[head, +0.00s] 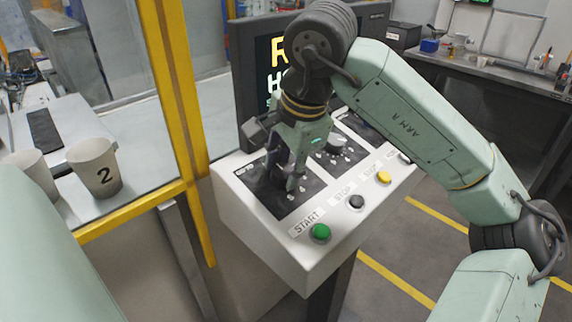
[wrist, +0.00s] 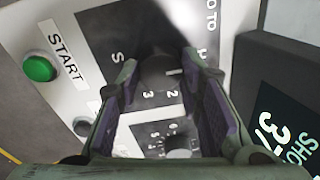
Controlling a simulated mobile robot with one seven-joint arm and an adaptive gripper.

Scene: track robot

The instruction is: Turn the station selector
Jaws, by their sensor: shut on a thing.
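The station selector is a dark round knob (wrist: 158,74) with a pale pointer mark, set in a dark plate on the white control box (head: 285,256). The numbers 2 and 3 show beside it in the wrist view. My gripper (head: 281,182) reaches down over the left plate of the box, and its fingers mostly hide the knob in the head view. In the wrist view my gripper (wrist: 160,70) has one finger on each side of the knob and is shut on it. The pointer mark is on the knob's right side, near the 2.
A second dial (head: 336,143) with a numbered scale sits beside the selector. Green START (head: 320,232), black STOP (head: 356,202) and yellow (head: 384,178) buttons line the front edge. A dark screen (head: 247,85) stands behind, and a yellow post (head: 182,95) is at the left.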

